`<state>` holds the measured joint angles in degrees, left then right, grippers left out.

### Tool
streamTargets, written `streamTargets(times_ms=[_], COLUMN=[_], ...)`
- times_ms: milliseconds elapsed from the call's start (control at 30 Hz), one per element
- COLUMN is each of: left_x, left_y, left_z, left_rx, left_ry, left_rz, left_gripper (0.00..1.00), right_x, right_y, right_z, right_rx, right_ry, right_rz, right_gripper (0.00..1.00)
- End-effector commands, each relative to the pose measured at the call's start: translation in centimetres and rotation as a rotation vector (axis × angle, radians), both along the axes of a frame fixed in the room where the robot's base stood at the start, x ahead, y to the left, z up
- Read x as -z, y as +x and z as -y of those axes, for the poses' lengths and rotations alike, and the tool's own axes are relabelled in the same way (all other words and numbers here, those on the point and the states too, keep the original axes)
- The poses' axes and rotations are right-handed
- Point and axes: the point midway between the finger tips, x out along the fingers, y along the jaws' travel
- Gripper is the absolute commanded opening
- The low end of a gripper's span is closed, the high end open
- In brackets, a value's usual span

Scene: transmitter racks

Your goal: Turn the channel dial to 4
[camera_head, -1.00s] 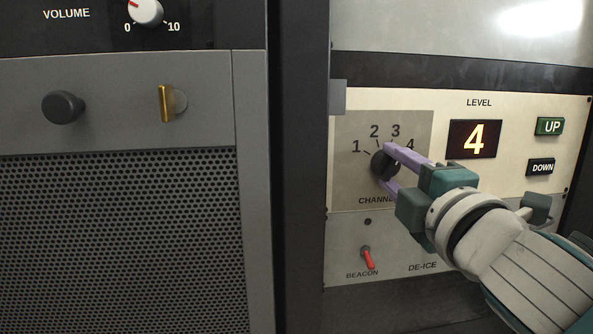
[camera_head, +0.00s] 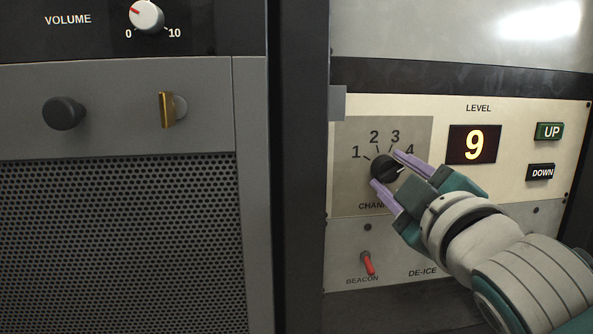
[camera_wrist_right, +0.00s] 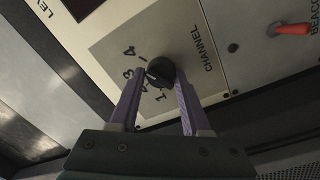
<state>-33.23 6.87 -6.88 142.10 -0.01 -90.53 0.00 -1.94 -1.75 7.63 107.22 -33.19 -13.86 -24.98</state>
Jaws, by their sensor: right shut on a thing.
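The channel dial (camera_head: 382,166) is a round black knob on a grey plate marked 1 to 4, on the cream panel. My right gripper (camera_head: 391,179) is shut on it. One purple finger is at the dial's upper right by the 4, the other at its lower left. The right wrist view shows the dial (camera_wrist_right: 160,70) between the two fingertips of the right gripper (camera_wrist_right: 161,77). The fingers partly hide the dial's edge, and I cannot tell which number its pointer meets. My left gripper is not in view.
Right of the dial, a LEVEL display (camera_head: 474,145) reads 9, beside the UP button (camera_head: 549,131) and DOWN button (camera_head: 540,172). A red beacon switch (camera_head: 368,262) is below the dial. A dark rack post (camera_head: 300,170) stands to the left.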

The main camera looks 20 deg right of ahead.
Motion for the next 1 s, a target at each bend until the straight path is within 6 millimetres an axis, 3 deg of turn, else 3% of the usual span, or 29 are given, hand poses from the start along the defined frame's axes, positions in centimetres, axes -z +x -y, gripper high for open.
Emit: streamTargets(times_ms=[433, 467, 500, 700, 1000], left_x=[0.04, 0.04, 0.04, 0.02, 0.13], left_y=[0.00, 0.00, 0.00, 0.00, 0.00], left_z=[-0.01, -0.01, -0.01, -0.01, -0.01], left_rx=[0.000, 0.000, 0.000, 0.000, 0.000], left_ry=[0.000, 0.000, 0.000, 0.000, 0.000], left_rz=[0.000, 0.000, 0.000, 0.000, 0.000], left_gripper=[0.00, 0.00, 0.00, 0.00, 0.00], right_x=[0.51, 0.52, 0.52, 0.30, 0.25], right_y=[-0.02, -0.02, -0.02, -0.01, -0.37], right_z=[0.01, 0.00, 0.00, 0.00, -0.12], right_rx=[0.002, 0.002, 0.002, 0.001, 0.000], right_ry=[0.018, 0.018, 0.017, 0.015, 0.012], right_rz=[-0.009, -0.009, -0.010, -0.005, -0.001], right_gripper=[0.00, 0.50, 0.54, 0.75, 0.75])
